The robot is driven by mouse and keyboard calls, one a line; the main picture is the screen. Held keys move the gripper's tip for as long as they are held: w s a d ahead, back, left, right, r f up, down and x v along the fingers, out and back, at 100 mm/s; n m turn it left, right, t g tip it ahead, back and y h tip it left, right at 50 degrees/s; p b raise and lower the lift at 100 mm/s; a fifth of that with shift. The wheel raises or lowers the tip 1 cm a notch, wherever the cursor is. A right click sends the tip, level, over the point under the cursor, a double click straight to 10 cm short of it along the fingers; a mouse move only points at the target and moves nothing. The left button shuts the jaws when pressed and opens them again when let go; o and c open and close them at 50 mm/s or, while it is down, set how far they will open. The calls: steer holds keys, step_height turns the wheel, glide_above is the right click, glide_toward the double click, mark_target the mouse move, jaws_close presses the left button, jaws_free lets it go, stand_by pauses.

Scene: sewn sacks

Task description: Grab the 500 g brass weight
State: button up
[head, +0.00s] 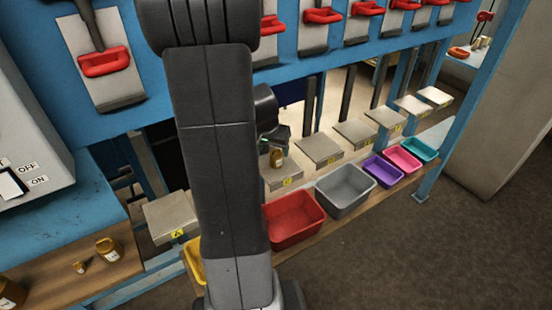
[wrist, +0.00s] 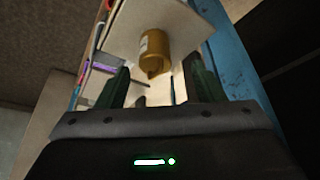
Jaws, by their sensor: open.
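A brass weight (head: 277,157) stands on a grey metal plate (head: 283,176) in the head view, just below my gripper (head: 270,143). In the wrist view the brass weight (wrist: 154,46) shows a pale label, too blurred to read. My gripper (wrist: 158,70) is open there, one dark green finger on each side of the picture, and the weight appears between and beyond the fingertips. No contact shows. My arm hides part of the head view. More brass weights, one larger (head: 108,249) and one small (head: 80,267), stand on a wooden shelf at the left.
A row of metal plates (head: 319,148) runs away to the right. Below it are a red bin (head: 295,219), a grey bin (head: 345,190) and purple, pink and teal bins. Red handles (head: 104,61) hang on the blue frame above. Another brass weight (head: 8,292) is cut off at the left edge.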

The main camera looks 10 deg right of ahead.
mark_target(276, 154)
steer(key=shift+d+x, duration=0.15)
steer(key=shift+x, duration=1.05)
steer(key=shift+d+x, duration=0.15)
steer(key=shift+x, duration=1.05)
steer(key=shift+s+r, duration=0.1)
jaws_close()
steer(key=shift+r, duration=0.5)
steer(key=shift+v, duration=1.25)
steer(key=s+a+b, duration=0.2)
steer(key=s+a, duration=0.2)
steer(key=s, duration=0.3)
steer(key=s+a+b, duration=0.2)
steer(key=s+a, duration=0.2)
steer(key=s, duration=0.3)
steer(key=shift+s+a+b, duration=0.35)
